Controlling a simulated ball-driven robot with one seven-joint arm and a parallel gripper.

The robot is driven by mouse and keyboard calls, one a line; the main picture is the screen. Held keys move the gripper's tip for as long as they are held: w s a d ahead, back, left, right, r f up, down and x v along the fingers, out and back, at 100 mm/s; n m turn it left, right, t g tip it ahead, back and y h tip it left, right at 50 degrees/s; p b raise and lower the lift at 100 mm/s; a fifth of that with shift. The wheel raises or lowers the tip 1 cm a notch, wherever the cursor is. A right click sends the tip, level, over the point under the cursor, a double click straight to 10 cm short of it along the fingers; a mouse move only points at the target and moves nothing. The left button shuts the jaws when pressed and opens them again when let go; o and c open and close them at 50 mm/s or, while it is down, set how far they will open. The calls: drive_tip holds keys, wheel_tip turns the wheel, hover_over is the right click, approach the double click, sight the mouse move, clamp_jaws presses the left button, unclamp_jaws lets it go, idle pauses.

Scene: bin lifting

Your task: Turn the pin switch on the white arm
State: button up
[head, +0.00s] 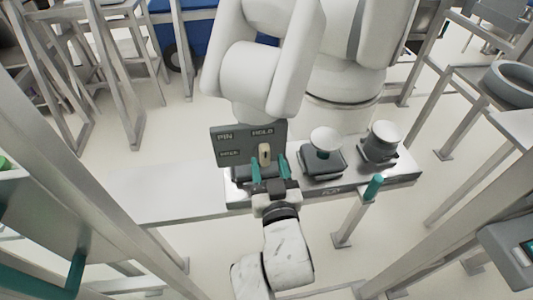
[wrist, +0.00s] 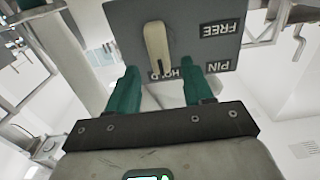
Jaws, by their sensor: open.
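The pin switch is a cream lever (head: 264,153) on a dark grey panel (head: 228,146) marked PIN, HOLD and FREE. The panel sits in front of the big white arm (head: 262,75). In the wrist view, the lever (wrist: 157,45) stands nearly upright in the picture, with its lower end by the HOLD mark on the panel (wrist: 195,14). My gripper (head: 270,168) is open, its teal fingers apart near the lever. In the wrist view, the gripper's fingertips (wrist: 163,80) lie either side of the lever's line, just below it. I cannot tell whether they touch the panel.
A metal bench (head: 180,196) runs below the panel. Two dark fixtures with pale round tops (head: 325,140) (head: 386,131) stand on it to the right. Metal frames flank both sides.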

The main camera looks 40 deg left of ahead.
sight(266, 155)
drive_tip(key=shift+x, duration=1.6)
drive_tip(key=shift+c, duration=0.5)
clamp_jaws()
